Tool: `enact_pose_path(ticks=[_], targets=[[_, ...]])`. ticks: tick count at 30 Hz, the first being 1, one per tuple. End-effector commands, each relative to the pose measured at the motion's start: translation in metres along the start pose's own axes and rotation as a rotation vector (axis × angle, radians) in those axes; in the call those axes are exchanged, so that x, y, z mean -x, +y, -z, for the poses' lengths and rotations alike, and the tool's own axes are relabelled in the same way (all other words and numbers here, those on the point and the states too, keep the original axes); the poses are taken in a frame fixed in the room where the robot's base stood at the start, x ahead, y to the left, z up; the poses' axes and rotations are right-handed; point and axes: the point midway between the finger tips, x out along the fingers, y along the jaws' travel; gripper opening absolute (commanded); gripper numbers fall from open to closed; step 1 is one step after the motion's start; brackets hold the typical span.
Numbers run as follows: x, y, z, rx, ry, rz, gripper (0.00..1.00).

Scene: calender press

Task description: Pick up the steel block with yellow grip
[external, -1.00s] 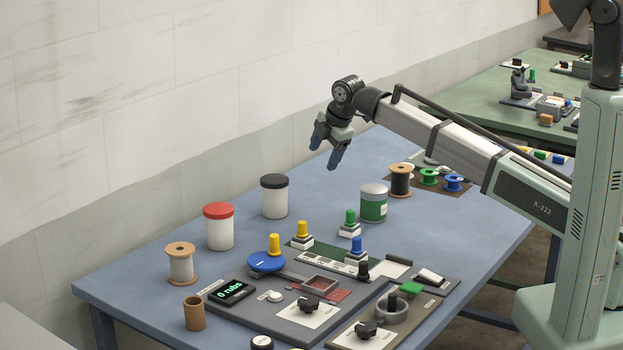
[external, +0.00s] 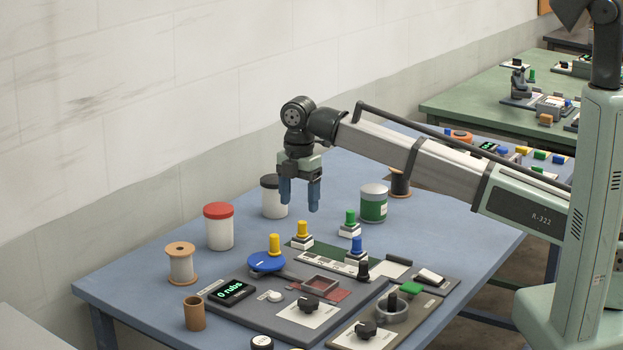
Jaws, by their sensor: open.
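The steel block with yellow grip (external: 302,236) stands upright at the back left of a dark green strip on the blue table, its pale block under a yellow knob. My gripper (external: 300,208) points straight down, open and empty, just above and behind the yellow grip. A gap seems to remain between the fingertips and the grip; the exact depth is hard to tell. Another yellow knob (external: 274,245) stands on a round blue disc to the left.
Blocks with a green grip (external: 349,222) and a blue grip (external: 357,250) stand to the right. A black-lidded jar (external: 273,200) is close behind my gripper. A red-lidded jar (external: 219,230) stands left, a green-labelled can (external: 374,206) right. The panel with display (external: 231,291) lies in front.

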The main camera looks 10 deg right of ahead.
Motion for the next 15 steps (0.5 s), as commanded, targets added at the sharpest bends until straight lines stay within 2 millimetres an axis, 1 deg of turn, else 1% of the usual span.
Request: enact_pose_path(ticks=[1,6,15], targets=[[-0.01,-0.002,0.0,0.0,-0.001,0.002,0.72],[-0.028,-0.001,0.0,-0.001,0.0,0.0,0.72],[-0.04,-0.002,0.0,-0.001,0.0,0.0,0.72]])
